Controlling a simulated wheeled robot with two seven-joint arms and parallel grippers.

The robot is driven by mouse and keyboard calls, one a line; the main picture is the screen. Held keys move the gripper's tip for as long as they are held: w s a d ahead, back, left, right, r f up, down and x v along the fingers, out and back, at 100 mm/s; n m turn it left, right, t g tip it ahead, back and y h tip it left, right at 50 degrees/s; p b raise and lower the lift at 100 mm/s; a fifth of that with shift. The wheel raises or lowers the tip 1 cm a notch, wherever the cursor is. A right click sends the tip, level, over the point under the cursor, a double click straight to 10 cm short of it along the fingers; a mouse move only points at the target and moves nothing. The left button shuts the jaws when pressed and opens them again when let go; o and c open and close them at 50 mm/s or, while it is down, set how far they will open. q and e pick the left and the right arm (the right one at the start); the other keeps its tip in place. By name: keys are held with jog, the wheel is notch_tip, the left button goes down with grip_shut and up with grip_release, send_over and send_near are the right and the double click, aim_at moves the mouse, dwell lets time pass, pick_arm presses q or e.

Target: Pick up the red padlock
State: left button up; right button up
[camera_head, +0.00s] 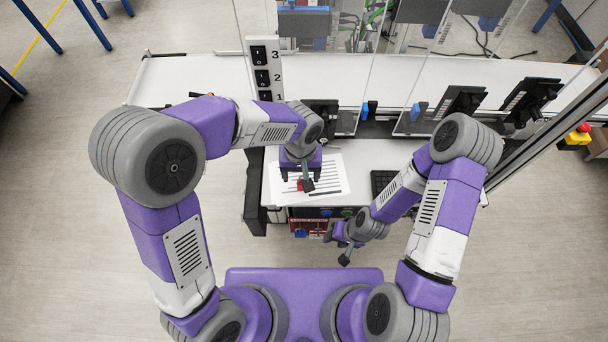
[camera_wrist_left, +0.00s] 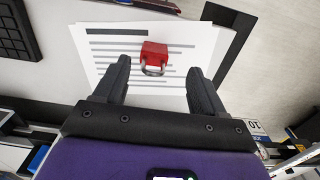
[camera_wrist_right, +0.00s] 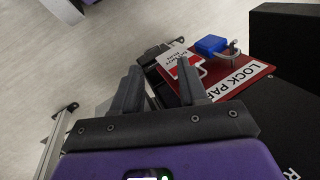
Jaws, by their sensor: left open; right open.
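The red padlock (camera_wrist_left: 154,52) lies on a printed white sheet on the table, its silver shackle toward my left gripper in the left wrist view. In the head view the padlock (camera_head: 301,185) shows as a small red patch, partly hidden by my left gripper. My left gripper (camera_wrist_left: 160,82) is open above the sheet, and the padlock lies just beyond the gap between its fingertips, not held. In the head view the left gripper (camera_head: 298,182) is over the paper. My right gripper (camera_wrist_right: 158,82) is open and empty in front of the table, near a red lock panel.
The red lock panel (camera_wrist_right: 230,75) holds a blue padlock (camera_wrist_right: 211,45) and a red-and-white tag. A dark keyboard (camera_head: 384,184) lies right of the sheet (camera_head: 334,180). A white numbered switch post (camera_head: 266,70) stands behind the left arm. Clear panels stand along the back.

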pick_arm(q)
jog(key=f, duration=0.6)
jog(key=shift+d+b, duration=0.3)
jog(key=shift+d, duration=0.05)
jog(key=shift+w, duration=0.1)
jog(key=c, duration=1.1)
